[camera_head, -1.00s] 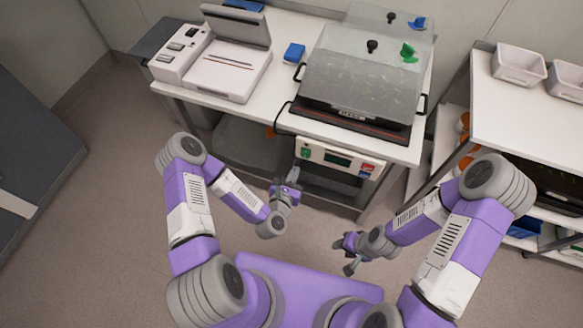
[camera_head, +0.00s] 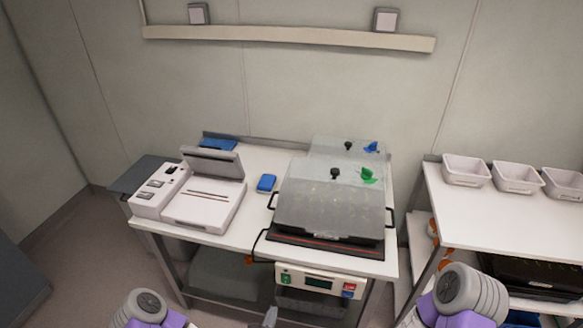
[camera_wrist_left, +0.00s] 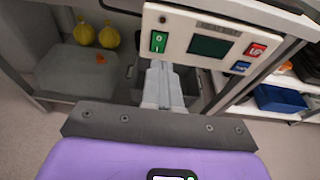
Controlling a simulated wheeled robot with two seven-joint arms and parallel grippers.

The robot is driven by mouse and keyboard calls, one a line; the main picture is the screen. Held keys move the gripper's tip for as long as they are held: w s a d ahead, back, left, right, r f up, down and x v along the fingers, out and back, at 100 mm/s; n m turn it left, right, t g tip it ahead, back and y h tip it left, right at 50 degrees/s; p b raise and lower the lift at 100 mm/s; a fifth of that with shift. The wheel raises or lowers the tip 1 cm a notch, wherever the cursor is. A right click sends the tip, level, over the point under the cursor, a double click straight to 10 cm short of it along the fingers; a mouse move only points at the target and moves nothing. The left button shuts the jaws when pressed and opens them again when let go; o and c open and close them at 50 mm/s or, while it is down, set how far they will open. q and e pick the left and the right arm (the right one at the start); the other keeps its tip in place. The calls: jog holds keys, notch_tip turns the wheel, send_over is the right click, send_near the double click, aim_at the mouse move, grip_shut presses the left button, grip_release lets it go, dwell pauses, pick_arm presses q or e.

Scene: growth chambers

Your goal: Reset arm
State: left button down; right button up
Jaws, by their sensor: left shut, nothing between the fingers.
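My left gripper (camera_head: 270,317) shows only as a grey tip at the bottom edge of the head view, below the control panel (camera_head: 318,281). In the left wrist view its two fingers (camera_wrist_left: 162,84) are together, with nothing between them. They point toward the lower front of the bench, just below the panel with its green switch and dark screen. My right gripper is outside the head view; only part of my right arm shows at the lower right.
A transparent-lidded chamber (camera_head: 330,213) and a white device with a raised grey lid (camera_head: 203,205) stand on the white bench. A small blue object (camera_head: 267,183) lies between them. A shelf unit (camera_head: 490,218) with white bins stands right. Yellow bags (camera_wrist_left: 109,37) sit under the bench.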

pick_arm(q)
jog(key=s+d+f+m+g+h+p, duration=0.1)
jog(key=s+d+f+m+g+h, duration=0.2)
jog(key=m, duration=0.6)
jog(key=s+f+m+g, duration=0.3)
jog(key=s+m+g, duration=0.15)
jog(key=m, duration=0.45)
jog(key=s+a+m+g+y+p, duration=0.1)
jog(key=s+a+m+g, duration=0.2)
jog(key=s+m+g, duration=0.4)
jog(key=s+f+m, duration=0.1)
jog(key=m, duration=0.5)
jog(key=shift+s+a+m, duration=0.15)
jog(key=shift+s+m, duration=0.15)
jog(key=shift+s, duration=0.1)
